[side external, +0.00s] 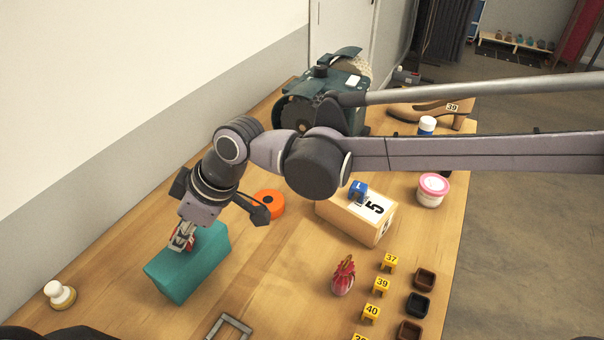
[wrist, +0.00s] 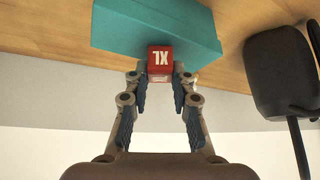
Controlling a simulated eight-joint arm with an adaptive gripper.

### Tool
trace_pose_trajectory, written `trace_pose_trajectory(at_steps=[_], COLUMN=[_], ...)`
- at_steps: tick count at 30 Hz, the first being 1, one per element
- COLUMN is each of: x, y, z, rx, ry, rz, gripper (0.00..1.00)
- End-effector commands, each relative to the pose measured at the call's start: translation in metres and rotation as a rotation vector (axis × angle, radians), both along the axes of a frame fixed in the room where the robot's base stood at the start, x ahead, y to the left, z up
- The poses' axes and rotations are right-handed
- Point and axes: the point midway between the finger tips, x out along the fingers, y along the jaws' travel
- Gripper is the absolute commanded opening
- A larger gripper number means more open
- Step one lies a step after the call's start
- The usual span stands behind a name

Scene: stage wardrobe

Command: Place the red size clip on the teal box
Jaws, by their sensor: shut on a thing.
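The teal box (side external: 190,262) lies on the wooden table at the lower left of the side view. It also fills the top of the wrist view (wrist: 120,30). My gripper (side external: 180,240) is at the upper part of the box, pointing down. In the wrist view my gripper (wrist: 160,80) is shut on the red size clip (wrist: 160,62), which is marked XL. The clip overlaps the box in that view; I cannot tell whether it touches the box. In the side view the clip is mostly hidden by the fingers.
An orange round thing (side external: 268,203) lies right of the box. A wooden box (side external: 350,222) carries a blue clip (side external: 358,191). A white-topped knob (side external: 59,294) stands left, and a grey metal frame (side external: 229,328) lies in front. Several yellow numbered clips (side external: 381,286) line the right side.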

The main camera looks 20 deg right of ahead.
Motion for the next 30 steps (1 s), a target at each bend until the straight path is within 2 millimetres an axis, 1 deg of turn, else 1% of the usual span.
trace_pose_trajectory(at_steps=[8, 9, 10, 11, 19, 22, 26, 30], x=[0.000, 0.000, 0.000, 0.000, 0.000, 0.000, -0.002, -0.007], y=[0.000, 0.000, 0.000, 0.000, 0.000, 0.000, -0.007, -0.019], z=[-0.003, -0.003, -0.003, -0.003, -0.002, 0.001, 0.012, 0.032], rx=[0.000, 0.000, 0.000, 0.000, 0.000, 0.000, 0.000, 0.000], ry=[0.000, 0.000, 0.000, 0.000, 0.000, 0.000, 0.000, -0.001], rz=[0.000, 0.000, 0.000, 0.000, 0.000, 0.000, 0.000, -0.001], gripper=[0.13, 0.32, 0.41, 0.46, 0.46, 0.46, 0.46, 0.46])
